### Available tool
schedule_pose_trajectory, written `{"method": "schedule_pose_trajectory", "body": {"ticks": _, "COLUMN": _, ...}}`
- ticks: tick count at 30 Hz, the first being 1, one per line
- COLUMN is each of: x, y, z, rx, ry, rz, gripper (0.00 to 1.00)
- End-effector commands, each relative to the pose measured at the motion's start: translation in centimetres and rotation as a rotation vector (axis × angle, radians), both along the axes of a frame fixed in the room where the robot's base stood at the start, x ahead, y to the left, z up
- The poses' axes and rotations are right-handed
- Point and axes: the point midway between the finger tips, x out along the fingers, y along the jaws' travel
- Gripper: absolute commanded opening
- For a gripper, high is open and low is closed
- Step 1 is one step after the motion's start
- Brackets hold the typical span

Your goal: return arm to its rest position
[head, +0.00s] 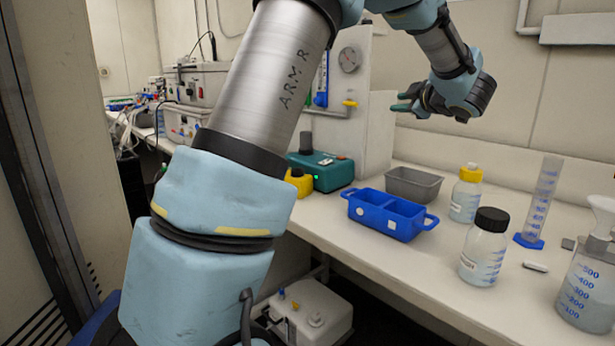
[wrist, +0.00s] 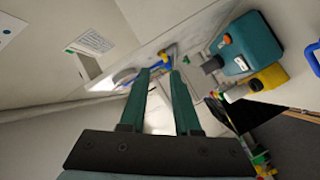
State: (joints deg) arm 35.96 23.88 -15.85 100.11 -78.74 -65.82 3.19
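My gripper (head: 403,102) is at the upper right in the head view, raised well above the bench and pointing left. In the wrist view its two green fingers (wrist: 160,88) stand apart with a gap between them. I see nothing held in the gap. My arm is bent, rising from the lower left and reaching over to the right above the bench. No part of the gripper touches anything.
Below my gripper the bench (head: 380,259) holds a blue two-compartment carrier (head: 386,229), a grey tray (head: 414,185), a yellow-capped bottle (head: 465,201), a black-capped bottle (head: 483,256) and a measuring cylinder (head: 543,200). A teal device (head: 322,174) stands farther left, also in the wrist view (wrist: 249,45).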

Motion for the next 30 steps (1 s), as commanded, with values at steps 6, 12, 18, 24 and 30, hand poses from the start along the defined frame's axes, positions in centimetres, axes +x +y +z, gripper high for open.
{"method": "schedule_pose_trajectory", "body": {"ticks": 6, "x": 1.8, "y": 2.0, "z": -1.1, "rx": 0.108, "ry": 0.019, "rz": -0.183, "gripper": 0.31}}
{"method": "schedule_pose_trajectory", "body": {"ticks": 12, "x": 1.4, "y": 6.0, "z": -5.5, "rx": 0.285, "ry": 0.153, "rz": -0.434, "gripper": 0.31}}
{"method": "schedule_pose_trajectory", "body": {"ticks": 18, "x": -5.3, "y": 14.0, "z": -14.7, "rx": 0.493, "ry": 0.498, "rz": -0.718, "gripper": 0.31}}
{"method": "schedule_pose_trajectory", "body": {"ticks": 24, "x": -14.8, "y": 22.3, "z": -21.6, "rx": 0.601, "ry": 0.857, "rz": -0.886, "gripper": 0.31}}
{"method": "schedule_pose_trajectory", "body": {"ticks": 30, "x": -22.8, "y": 28.0, "z": -24.7, "rx": 0.641, "ry": 1.123, "rz": -0.978, "gripper": 0.31}}
